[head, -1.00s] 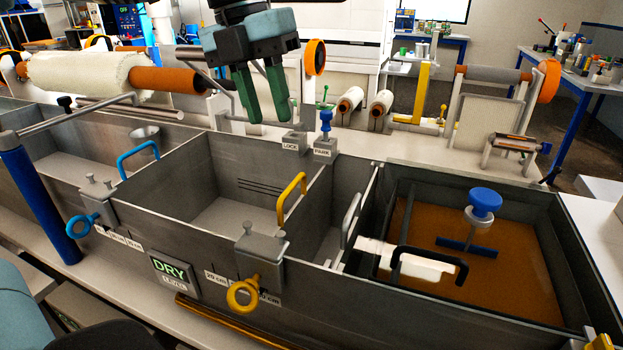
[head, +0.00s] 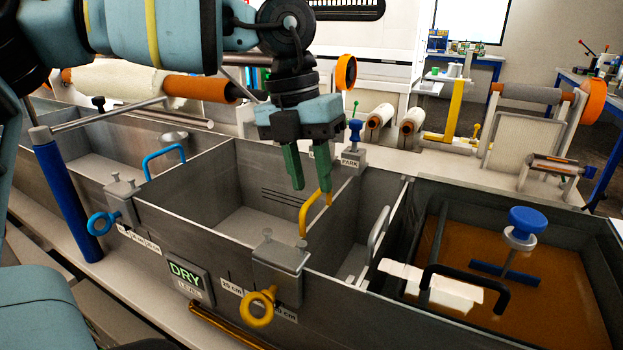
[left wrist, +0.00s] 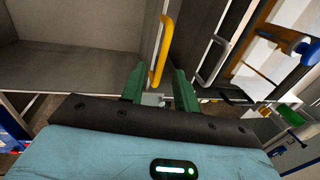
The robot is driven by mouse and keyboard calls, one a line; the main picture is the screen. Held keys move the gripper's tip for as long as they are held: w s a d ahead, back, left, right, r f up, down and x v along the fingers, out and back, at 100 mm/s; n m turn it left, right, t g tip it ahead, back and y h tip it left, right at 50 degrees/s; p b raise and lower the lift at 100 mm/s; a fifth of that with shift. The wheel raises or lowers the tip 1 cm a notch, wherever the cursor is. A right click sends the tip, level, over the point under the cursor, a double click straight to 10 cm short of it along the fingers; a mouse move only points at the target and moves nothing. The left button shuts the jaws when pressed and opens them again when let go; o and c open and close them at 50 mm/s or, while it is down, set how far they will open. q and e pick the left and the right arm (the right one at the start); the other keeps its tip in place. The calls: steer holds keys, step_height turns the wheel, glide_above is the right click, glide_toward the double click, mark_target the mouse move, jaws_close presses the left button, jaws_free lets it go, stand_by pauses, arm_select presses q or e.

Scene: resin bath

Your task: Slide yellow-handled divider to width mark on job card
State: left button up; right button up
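The yellow-handled divider (head: 338,204) crosses the steel bath. Its yellow handle (head: 304,218) is an upright loop near the front clamp (head: 280,270), which carries a yellow ring knob (head: 260,307). My left gripper (head: 312,194) is open above the bath, its green fingertips close to the handle's upper part. In the left wrist view the handle (left wrist: 162,48) shows just beyond and between the spread fingers (left wrist: 159,78); I see no grip on it. Centimetre labels (head: 232,287) on the front wall are partly hidden by the clamp. I cannot make out a job card. My right gripper is not in view.
A blue-handled divider (head: 165,158) stands to the left and a grey-handled one (head: 378,235) to the right. An amber resin pool (head: 560,290) holds a blue-knobbed tool (head: 528,220). A display (head: 186,272) reads DRY. Blue PARK peg (head: 355,132) stands behind.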

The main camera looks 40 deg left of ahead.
arm_select(q)
steer(key=shift+d+f, duration=0.1)
steer(key=shift+f, duration=0.5)
jaws_close()
